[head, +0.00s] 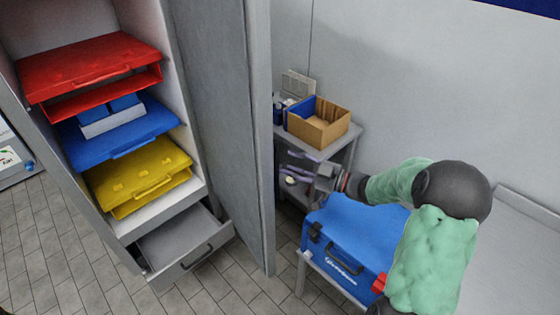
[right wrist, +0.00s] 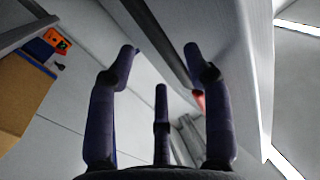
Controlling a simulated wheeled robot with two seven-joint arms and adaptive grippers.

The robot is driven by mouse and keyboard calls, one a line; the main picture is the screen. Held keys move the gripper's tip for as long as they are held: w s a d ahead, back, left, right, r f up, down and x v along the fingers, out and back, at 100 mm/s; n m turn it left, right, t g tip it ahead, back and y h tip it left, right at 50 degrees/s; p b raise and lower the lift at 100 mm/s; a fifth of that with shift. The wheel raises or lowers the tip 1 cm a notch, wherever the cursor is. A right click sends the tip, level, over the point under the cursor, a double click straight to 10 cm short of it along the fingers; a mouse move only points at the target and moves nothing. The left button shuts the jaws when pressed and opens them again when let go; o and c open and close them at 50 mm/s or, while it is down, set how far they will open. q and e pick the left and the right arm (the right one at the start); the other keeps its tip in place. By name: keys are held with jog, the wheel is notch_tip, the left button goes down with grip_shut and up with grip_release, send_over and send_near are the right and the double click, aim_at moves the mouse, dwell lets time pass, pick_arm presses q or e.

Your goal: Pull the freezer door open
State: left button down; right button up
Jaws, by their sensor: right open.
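A tall grey door (head: 215,110) stands swung out from an open cabinet in the head view; I cannot tell for sure that it is the freezer door. My right gripper (head: 291,167) is open, with its dark purple fingers pointing left, to the right of the door's edge. In the right wrist view the open fingers (right wrist: 160,68) have nothing visible between them, and a pale panel (right wrist: 240,70) with a dark strip along it lies just beyond and to the right. Contact cannot be told. My left gripper is not in view.
The cabinet holds a red case (head: 90,62), a blue case (head: 130,140) and a yellow case (head: 140,175). A drawer (head: 185,250) sticks out below. A shelf with a cardboard box (head: 320,125) stands behind my right gripper. A blue toolbox (head: 345,240) lies below my right arm.

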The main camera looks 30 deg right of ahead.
jog(key=v, duration=0.6)
jog(key=shift+s, duration=0.15)
jog(key=shift+d, duration=0.1)
dwell(0.3)
